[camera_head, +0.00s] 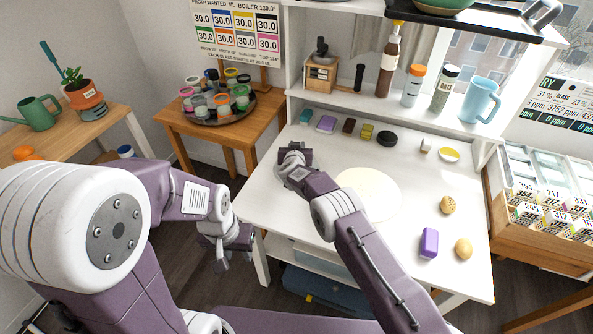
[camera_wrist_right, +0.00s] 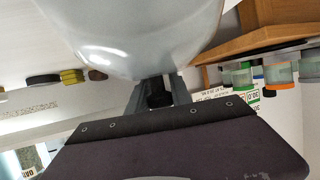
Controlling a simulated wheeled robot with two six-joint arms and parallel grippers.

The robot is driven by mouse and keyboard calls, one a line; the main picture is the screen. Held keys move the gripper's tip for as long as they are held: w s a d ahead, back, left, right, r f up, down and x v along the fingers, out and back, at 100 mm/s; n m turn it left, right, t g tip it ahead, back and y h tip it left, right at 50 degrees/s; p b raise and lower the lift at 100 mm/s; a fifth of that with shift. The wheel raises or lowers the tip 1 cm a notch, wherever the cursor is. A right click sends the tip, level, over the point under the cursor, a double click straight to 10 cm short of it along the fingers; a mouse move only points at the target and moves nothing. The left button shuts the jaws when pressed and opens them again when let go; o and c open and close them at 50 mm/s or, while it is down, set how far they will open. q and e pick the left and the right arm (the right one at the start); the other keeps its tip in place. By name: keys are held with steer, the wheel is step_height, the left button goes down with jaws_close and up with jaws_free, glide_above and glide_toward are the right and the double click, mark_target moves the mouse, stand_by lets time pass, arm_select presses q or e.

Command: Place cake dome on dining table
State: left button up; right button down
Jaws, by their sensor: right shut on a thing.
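In the right wrist view a large, glossy, pale grey rounded thing, which looks like the cake dome (camera_wrist_right: 135,35), fills the top middle. My right gripper (camera_wrist_right: 158,88) is shut on its edge. In the head view my right gripper (camera_head: 292,153) is over the left part of the white table (camera_head: 270,205), which I take as the dining table. I cannot make out the dome in that view. My left gripper (camera_head: 222,258) hangs low beside the table's front left corner; whether its fingers are open is unclear.
A cream round mat (camera_head: 367,193) lies mid-table. A purple block (camera_head: 429,243) and two potato-like items are at the right. Small coloured blocks and a black disc (camera_head: 387,139) line the back, below a shelf (camera_head: 345,97) with bottles. A side table (camera_head: 190,122) holds jars on a tray.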

steer(key=shift+f+b, duration=0.25)
steer(key=shift+b, duration=0.05)
steer(key=c, duration=0.7)
jaws_free()
steer(key=shift+c, duration=0.2)
steer(key=shift+s+r, duration=0.1)
steer(key=shift+s, duration=0.05)
steer(key=shift+s+r, duration=0.1)
steer(key=shift+s, duration=0.1)
steer(key=p+v, duration=0.1)
steer(key=v, duration=0.7)
steer(key=shift+s, duration=0.2)
